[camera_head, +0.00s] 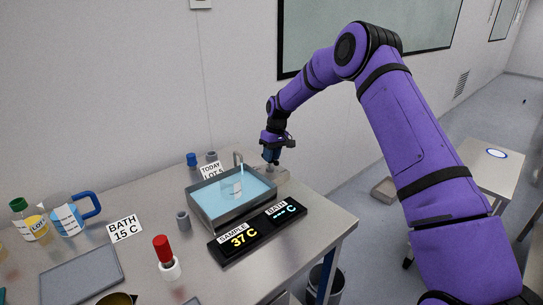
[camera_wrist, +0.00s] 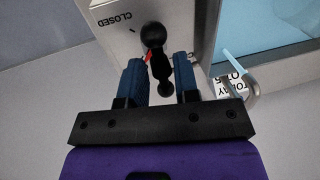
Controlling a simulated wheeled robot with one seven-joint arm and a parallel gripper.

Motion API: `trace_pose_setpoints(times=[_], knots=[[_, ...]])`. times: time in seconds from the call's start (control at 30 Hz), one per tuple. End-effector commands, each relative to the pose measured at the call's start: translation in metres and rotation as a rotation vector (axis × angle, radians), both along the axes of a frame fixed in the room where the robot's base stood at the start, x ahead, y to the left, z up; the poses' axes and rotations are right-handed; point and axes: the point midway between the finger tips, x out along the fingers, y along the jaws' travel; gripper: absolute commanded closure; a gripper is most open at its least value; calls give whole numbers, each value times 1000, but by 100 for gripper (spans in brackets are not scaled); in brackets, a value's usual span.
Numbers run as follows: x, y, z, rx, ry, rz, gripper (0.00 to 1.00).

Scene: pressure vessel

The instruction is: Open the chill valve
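The chill valve shows in the wrist view as a black lever handle (camera_wrist: 154,40) with a round knob and a small red mark, on a pale metal block (camera_wrist: 190,14). The word CLOSED (camera_wrist: 114,19) is printed on the block beside it, upside down in this view. My gripper (camera_wrist: 159,66) has two blue fingers apart, one on each side of the black handle, with visible gaps; I cannot tell if either touches it. In the head view my gripper (camera_head: 271,158) is at the back right corner of the bath (camera_head: 218,224) and hides most of the valve.
The bath holds blue liquid and a labelled vessel (camera_head: 238,190). A display (camera_head: 258,234) reads SAMPLE 37 C, with dashes for BATH. A BATH 15 C card (camera_head: 125,228), red-capped tube (camera_head: 164,252), blue-handled jug (camera_head: 75,215) and grey tray (camera_head: 82,277) stand left. A spout (camera_wrist: 254,90) is near my gripper.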

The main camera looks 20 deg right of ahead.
Motion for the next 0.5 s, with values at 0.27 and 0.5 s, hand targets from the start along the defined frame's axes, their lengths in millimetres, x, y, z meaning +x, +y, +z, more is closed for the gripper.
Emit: trace_pose_setpoints(times=[0.27,0.5], knots=[[0,0,0,0,0,-1,60],[2,-3,17,1,-2,-3,60]])
